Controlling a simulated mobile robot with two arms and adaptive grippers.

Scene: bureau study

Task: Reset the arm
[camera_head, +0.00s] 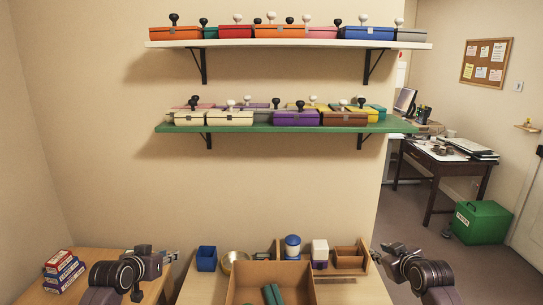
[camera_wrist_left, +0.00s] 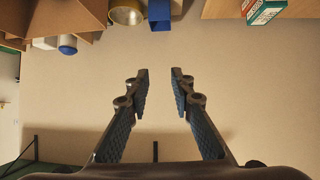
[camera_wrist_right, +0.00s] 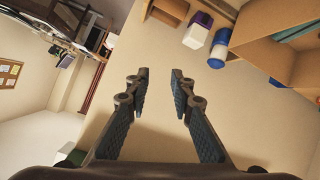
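My left gripper (camera_head: 172,257) is at the lower left of the head view, above the gap between the wooden tables. In the left wrist view (camera_wrist_left: 158,82) its two fingers stand apart with only wall between them. My right gripper (camera_head: 382,251) is at the lower right of the head view, just right of the wooden desk organizer. In the right wrist view (camera_wrist_right: 159,82) its fingers stand apart and nothing is between them. Both grippers are empty and touch nothing that I can see.
An open cardboard box (camera_head: 240,283) with green items (camera_head: 272,294) stands on the middle table. A blue cup (camera_head: 206,259), a bowl (camera_head: 235,259) and a blue-white jar (camera_head: 292,247) stand near it. Small boxes (camera_head: 63,270) are stacked at left. A white shelf (camera_head: 290,44) and green shelf (camera_head: 280,127) hold stamp boxes.

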